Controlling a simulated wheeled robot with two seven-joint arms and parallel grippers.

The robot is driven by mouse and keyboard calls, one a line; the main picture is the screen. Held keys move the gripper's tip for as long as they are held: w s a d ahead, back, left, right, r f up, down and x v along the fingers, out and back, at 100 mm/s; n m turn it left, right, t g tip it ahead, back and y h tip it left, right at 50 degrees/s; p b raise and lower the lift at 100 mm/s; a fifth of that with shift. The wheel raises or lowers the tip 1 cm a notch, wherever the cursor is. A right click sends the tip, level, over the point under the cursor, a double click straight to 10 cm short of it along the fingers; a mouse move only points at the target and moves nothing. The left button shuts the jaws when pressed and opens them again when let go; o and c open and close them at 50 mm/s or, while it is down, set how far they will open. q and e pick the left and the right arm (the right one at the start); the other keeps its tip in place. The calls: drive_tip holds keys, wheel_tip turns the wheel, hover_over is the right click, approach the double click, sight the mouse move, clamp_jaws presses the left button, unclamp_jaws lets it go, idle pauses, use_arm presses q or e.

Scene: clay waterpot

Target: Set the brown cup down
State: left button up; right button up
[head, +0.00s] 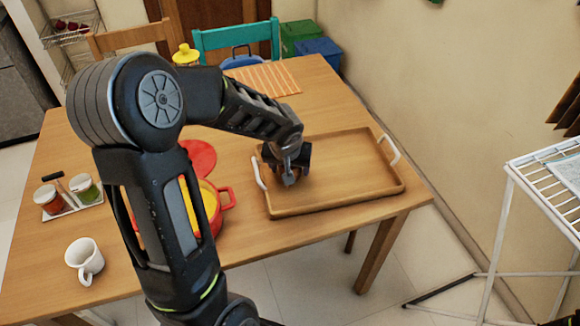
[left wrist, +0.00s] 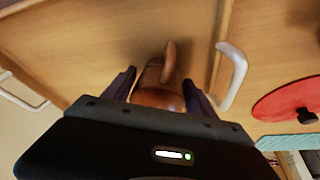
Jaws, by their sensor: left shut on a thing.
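The brown cup (left wrist: 158,98) is between the two fingers of my left gripper (left wrist: 159,80) in the left wrist view, with its handle toward the top of the picture. In the head view my left gripper (head: 289,176) points down over the left end of the wooden tray (head: 345,165) and hides most of the cup. The gripper is shut on the cup. I cannot tell whether the cup's base touches the tray floor. The tray's white handle (left wrist: 231,75) is just right of the cup in the left wrist view. My right gripper is not in view.
A red pot (head: 222,200) with yellow inside stands left of the tray, partly behind my arm. A red lid (head: 199,157) lies near it. A white mug (head: 85,258) and a jar rack (head: 68,205) are at the left. The tray's middle and right are empty.

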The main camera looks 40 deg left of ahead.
use_arm(q)
drive_tip(key=shift+f, duration=0.15)
drive_tip(key=o, duration=1.5)
drive_tip(key=shift+r, duration=0.45)
drive_tip(key=v, duration=1.1)
drive_tip(key=shift+s+d+r+p, duration=0.1)
drive_tip(key=shift+s+r+p, duration=0.1)
drive_tip(key=shift+p, duration=0.2)
